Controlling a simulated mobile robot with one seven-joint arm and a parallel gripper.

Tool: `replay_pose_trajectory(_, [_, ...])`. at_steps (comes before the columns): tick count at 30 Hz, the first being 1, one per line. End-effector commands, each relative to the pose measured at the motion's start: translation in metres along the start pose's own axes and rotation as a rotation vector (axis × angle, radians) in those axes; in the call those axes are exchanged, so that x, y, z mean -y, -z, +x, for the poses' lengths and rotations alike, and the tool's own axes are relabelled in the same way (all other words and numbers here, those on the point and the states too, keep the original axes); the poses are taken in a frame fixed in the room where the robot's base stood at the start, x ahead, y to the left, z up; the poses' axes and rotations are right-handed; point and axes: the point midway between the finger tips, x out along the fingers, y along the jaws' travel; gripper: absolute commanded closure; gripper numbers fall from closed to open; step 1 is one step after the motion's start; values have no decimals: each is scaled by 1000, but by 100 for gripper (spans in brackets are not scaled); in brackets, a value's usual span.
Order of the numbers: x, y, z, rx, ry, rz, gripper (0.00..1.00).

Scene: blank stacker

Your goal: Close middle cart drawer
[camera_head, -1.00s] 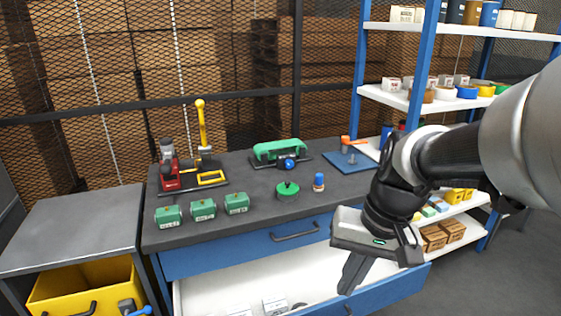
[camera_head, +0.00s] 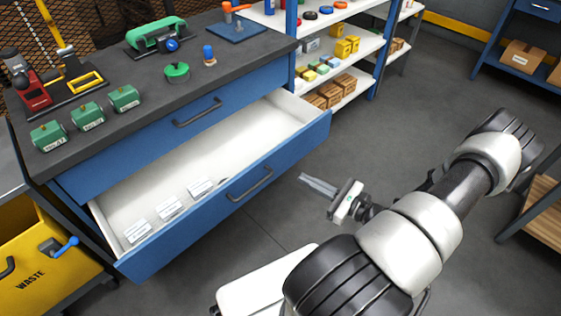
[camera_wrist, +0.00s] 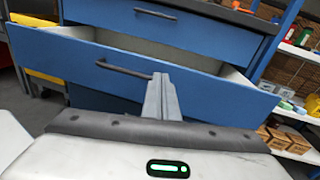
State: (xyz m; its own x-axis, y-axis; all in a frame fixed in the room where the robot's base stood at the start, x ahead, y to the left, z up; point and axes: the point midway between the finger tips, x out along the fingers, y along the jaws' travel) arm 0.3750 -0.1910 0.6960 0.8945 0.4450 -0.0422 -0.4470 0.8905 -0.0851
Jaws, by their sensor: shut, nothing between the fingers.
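The middle cart drawer (camera_head: 285,163) is blue with a white inside and is pulled well out from the cart. Several small white labelled boxes (camera_head: 170,208) lie in its front left part. Its dark bar handle (camera_head: 250,184) is on the front face and also shows in the wrist view (camera_wrist: 124,69). The drawer above it (camera_head: 200,125) is shut. My gripper (camera_head: 303,178) is shut and empty, in front of the drawer face and right of the handle. In the wrist view its fingers (camera_wrist: 161,80) point at the drawer front; whether they touch it I cannot tell.
The cart top (camera_head: 140,140) carries green boxes (camera_head: 88,117), a red tool (camera_head: 25,85) and a green clamp (camera_head: 155,35). A yellow waste bin (camera_head: 40,260) stands at the left. Shelves (camera_head: 335,65) stand behind right. The floor (camera_head: 400,110) at right is clear.

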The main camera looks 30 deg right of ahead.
Motion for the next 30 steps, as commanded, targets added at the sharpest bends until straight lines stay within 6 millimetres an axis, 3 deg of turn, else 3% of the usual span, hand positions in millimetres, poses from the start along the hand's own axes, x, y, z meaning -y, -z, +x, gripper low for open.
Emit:
replay_pose_trajectory(3, [9, 18, -8, 31, 117, 70, 100])
replay_pose_trajectory(8, [14, 24, -5, 39, 155, 91, 100])
replay_pose_trajectory(13, [16, 24, 21, 40, 150, 89, 100])
replay_pose_trajectory(24, [27, 22, 97, 38, 148, 89, 100])
replay_pose_trajectory(30, [32, 21, 121, 37, 149, 88, 100])
